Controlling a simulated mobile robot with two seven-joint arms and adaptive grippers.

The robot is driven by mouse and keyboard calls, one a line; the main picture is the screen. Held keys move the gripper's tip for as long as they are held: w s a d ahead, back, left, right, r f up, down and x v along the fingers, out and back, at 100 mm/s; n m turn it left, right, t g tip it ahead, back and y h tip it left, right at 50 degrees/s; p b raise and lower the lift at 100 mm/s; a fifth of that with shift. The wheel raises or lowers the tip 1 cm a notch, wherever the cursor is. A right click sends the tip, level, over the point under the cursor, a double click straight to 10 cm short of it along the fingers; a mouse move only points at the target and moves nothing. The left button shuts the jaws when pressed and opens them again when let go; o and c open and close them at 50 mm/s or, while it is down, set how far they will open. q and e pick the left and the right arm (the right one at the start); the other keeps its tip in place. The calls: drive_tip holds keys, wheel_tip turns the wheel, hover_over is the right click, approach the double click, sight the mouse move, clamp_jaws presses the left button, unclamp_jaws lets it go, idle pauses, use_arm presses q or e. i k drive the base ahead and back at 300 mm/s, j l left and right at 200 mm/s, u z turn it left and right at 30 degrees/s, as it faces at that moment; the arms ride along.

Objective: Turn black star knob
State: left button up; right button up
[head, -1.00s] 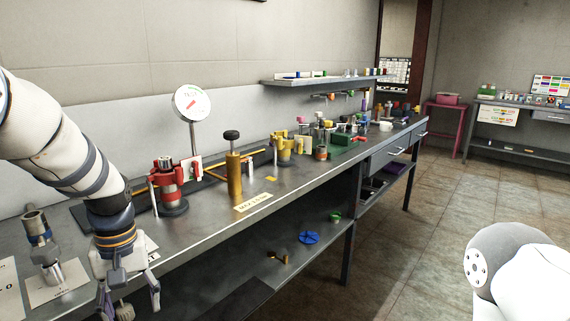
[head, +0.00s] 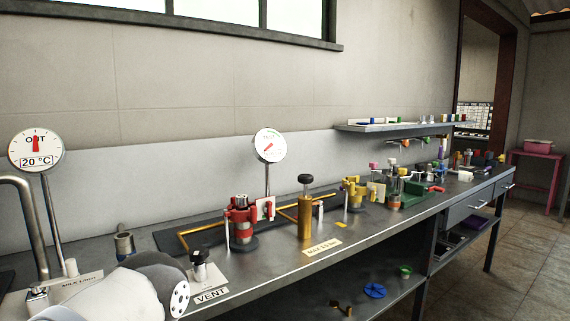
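A black knob (head: 305,179) tops an upright brass post (head: 305,216) on the bench, behind a printed yellow label. At this size I cannot tell which knob is star-shaped. A white and grey part of my arm fills the bottom left and covers some of the bench near the VENT fitting. Neither of my grippers shows in the head view.
A red clamp-like fixture (head: 241,222) stands left of the brass post, a yellow one (head: 354,194) right of it. Two dials stand behind: OUT (head: 35,150) and another (head: 268,146). Small items crowd the bench's far end. A blue wheel (head: 374,291) lies on the lower shelf.

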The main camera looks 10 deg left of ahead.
sight(198, 254)
drive_tip(key=u, duration=1.05)
